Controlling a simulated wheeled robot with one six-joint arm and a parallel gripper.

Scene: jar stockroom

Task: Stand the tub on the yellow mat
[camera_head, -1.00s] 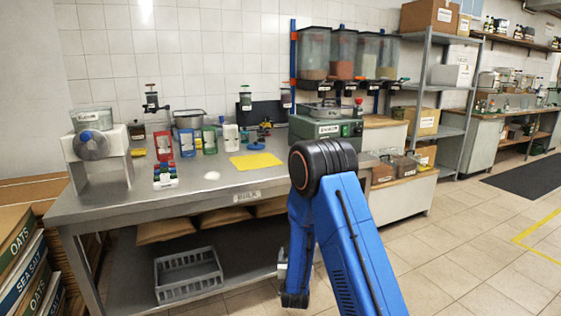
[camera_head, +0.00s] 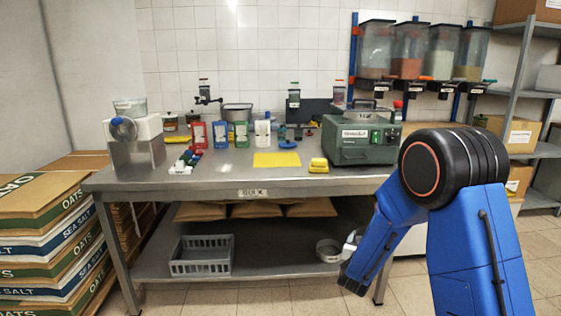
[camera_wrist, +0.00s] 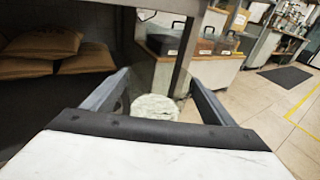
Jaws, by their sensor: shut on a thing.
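The yellow mat (camera_head: 277,159) lies flat and bare on the steel table, near its front edge. My gripper (camera_wrist: 158,75) is shut on a clear tub (camera_wrist: 155,107) with pale contents, held between its two fingers. In the head view, what looks like the same tub (camera_head: 328,250) is low at the front of the table, below the tabletop and right of the mat. My arm partly hides the gripper there. I cannot tell the tub's exact tilt.
The table's front edge (camera_head: 250,192) lies between tub and mat. A grey crate (camera_head: 202,256) sits on the lower shelf.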

